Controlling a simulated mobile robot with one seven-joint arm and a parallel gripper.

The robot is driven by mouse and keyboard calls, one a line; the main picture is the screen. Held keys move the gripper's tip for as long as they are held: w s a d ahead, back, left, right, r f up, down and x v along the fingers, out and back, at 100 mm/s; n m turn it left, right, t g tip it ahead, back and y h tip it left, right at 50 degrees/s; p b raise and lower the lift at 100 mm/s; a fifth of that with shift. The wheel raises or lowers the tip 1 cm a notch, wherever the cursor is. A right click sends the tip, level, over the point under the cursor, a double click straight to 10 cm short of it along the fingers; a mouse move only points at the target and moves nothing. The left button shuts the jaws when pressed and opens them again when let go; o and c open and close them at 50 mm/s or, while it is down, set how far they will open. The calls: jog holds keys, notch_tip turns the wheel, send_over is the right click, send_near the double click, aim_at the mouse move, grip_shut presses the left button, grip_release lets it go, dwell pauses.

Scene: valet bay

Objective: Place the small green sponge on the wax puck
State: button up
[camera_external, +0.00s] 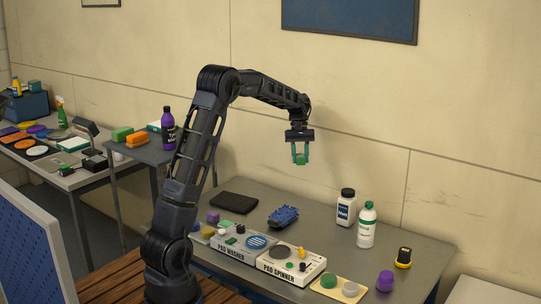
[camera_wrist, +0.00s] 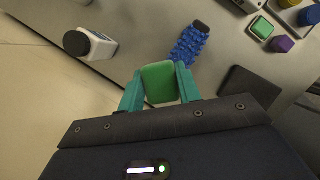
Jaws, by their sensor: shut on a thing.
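My gripper (camera_external: 301,152) is shut on the small green sponge (camera_external: 301,160), high above the table near the wall. In the wrist view the sponge (camera_wrist: 159,84) sits between the two teal fingers of the gripper (camera_wrist: 159,88). A pale tan tray (camera_external: 338,292) at the table's front edge bears a green round puck (camera_external: 329,280) and a pale grey round puck (camera_external: 350,289). I cannot tell for sure which of these is the wax puck. The tray does not show in the wrist view.
The pad washer (camera_external: 232,251) and pad spinner (camera_external: 290,268) line the front edge. Behind them lie a dark mat (camera_external: 234,202) and a blue textured object (camera_external: 283,216). Two white bottles (camera_external: 346,208) (camera_external: 367,228) stand behind the tray. A purple object (camera_external: 385,281) is right of it.

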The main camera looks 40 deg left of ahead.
jog(key=w+d+m, duration=0.2)
jog(key=d, duration=1)
notch_tip(320, 180, up, 2)
jog(key=m+g+y, duration=0.1)
jog(key=m+y, duration=0.2)
jog(key=m, duration=0.4)
send_over(404, 252)
jog(key=w, duration=0.1)
jog(key=f, duration=1.9)
jog(key=shift+w+f, duration=0.2)
jog(key=shift+f, duration=0.05)
jog(key=shift+f, duration=0.1)
jog(key=o, duration=0.9)
jog(key=shift+o, duration=0.2)
